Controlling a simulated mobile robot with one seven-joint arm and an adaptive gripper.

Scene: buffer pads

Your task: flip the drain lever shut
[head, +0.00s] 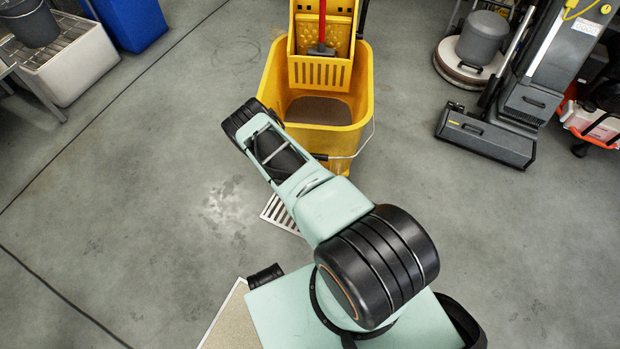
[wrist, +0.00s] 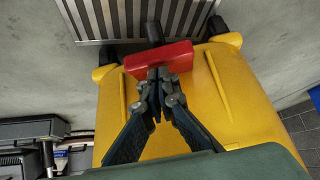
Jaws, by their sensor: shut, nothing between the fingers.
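The yellow mop bucket (head: 365,95) stands on the floor at the top middle of the head view, holding brownish water. Its yellow wall (wrist: 205,100) fills the middle of the wrist view. A red drain lever (wrist: 184,57) sits crosswise on a dark spout at that wall, slightly tilted. My gripper (wrist: 160,74) is shut and empty, with its fingertips overlapping the lever's lower edge; I cannot tell whether they touch it. In the head view my arm hides the gripper and the lever.
A metal floor grate (wrist: 100,12) lies by the spout and partly shows under my arm in the head view (head: 280,213). A floor scrubber (head: 485,137) stands at the right, a white basin (head: 70,62) at the upper left. The left floor is clear.

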